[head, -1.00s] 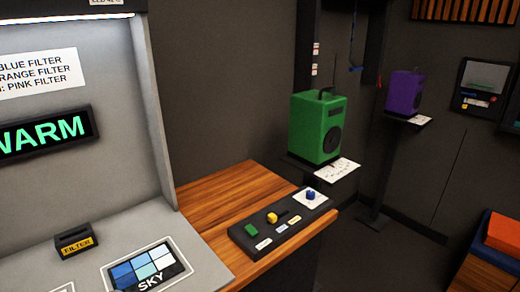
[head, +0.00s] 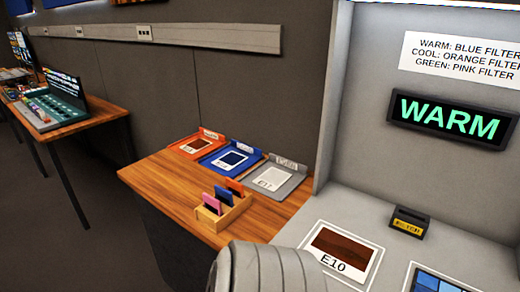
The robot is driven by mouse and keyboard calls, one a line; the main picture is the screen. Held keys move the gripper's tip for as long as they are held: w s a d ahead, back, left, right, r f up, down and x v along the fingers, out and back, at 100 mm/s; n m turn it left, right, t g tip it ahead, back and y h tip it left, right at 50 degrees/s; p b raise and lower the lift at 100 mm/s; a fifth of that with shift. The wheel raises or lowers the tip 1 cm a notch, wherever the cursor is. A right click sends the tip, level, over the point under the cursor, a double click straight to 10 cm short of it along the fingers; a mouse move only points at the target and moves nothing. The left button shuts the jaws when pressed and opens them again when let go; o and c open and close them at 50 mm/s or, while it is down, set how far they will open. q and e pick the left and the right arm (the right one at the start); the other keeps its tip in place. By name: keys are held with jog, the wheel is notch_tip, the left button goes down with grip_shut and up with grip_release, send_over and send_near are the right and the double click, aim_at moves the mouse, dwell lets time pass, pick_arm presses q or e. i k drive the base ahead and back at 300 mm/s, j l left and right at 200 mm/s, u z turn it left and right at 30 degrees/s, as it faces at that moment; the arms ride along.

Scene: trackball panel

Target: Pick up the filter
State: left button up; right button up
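A small wooden rack (head: 232,215) stands on the wooden side table and holds thin upright filters. A pink filter (head: 212,203) is nearest, a blue filter (head: 223,195) is in the middle, and a dark orange-brown filter (head: 234,186) is behind. A black holder labelled FILTER (head: 409,222) sits on the grey booth floor; its slot looks empty. The display (head: 452,119) reads WARM. The sign (head: 460,56) pairs warm with blue, cool with orange, green with pink. Neither gripper shows; only a grey link of my arm is at the bottom.
Orange (head: 197,142), blue (head: 228,160) and grey (head: 274,178) trays lie behind the rack on the wooden table (head: 158,180). A card marked E10 (head: 340,255) lies in the booth. The booth's side wall stands right of the trays. Another table (head: 90,112) is far left.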

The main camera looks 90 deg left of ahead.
aim_at(223, 195)
jog(key=u, duration=3.05)
jog(key=l+z, duration=0.1)
jog(key=z, duration=0.35)
jog(key=i+z, duration=0.1)
jog(key=z, duration=0.4)
jog(key=l+z, duration=0.1)
jog(key=z, duration=0.35)
jog(key=u, duration=1.5)
